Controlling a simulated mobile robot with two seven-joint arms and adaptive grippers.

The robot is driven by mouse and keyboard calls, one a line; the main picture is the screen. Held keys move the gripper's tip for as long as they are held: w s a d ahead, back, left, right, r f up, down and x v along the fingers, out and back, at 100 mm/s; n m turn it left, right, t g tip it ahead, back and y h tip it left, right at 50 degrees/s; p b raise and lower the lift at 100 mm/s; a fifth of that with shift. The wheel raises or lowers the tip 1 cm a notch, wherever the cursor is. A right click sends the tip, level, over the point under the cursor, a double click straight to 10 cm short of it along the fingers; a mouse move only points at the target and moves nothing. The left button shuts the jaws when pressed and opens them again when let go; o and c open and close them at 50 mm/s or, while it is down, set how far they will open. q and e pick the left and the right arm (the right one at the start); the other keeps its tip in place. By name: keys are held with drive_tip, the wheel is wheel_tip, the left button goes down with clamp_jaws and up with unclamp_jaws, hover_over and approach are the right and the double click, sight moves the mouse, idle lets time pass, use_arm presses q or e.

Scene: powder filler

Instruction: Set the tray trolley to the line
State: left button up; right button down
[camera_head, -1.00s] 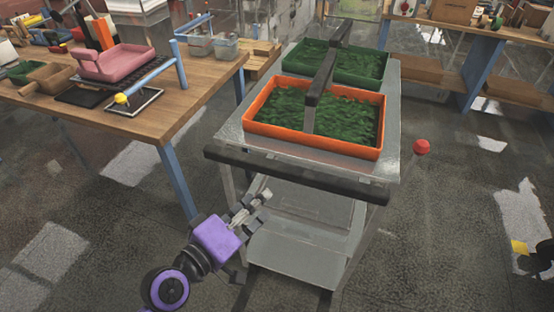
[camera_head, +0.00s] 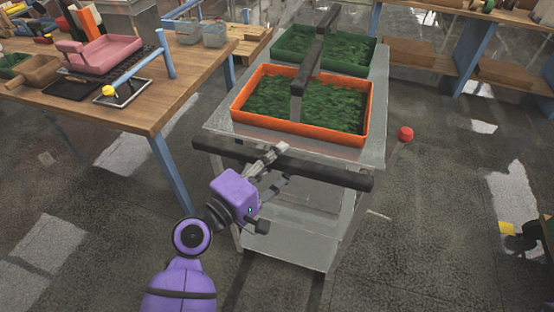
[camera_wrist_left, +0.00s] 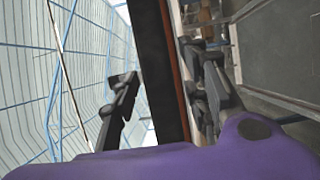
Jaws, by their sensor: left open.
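The grey metal tray trolley (camera_head: 378,122) stands in the middle of the head view. On its top are an orange tray (camera_head: 366,110) and, behind it, a green tray (camera_head: 368,58), both filled with green leaves. A dark handle bar (camera_head: 335,176) runs along its near edge. My left gripper (camera_head: 285,163) is open at this bar, one finger above and one below it in the head view. In the left wrist view the dark bar (camera_wrist_left: 157,65) lies between the spread fingers (camera_wrist_left: 162,95). Whether they touch it cannot be told. My right gripper is out of view.
A wooden table (camera_head: 165,112) with blue legs stands left of the trolley, holding a pink tray (camera_head: 110,52) and a yellow-knobbed device. A red ball-like knob (camera_head: 405,134) shows right of the trolley. A workbench (camera_head: 480,15) stands at the back right. Floor right of the trolley is mostly clear.

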use_arm(q)
clamp_jaws()
idle(0.5)
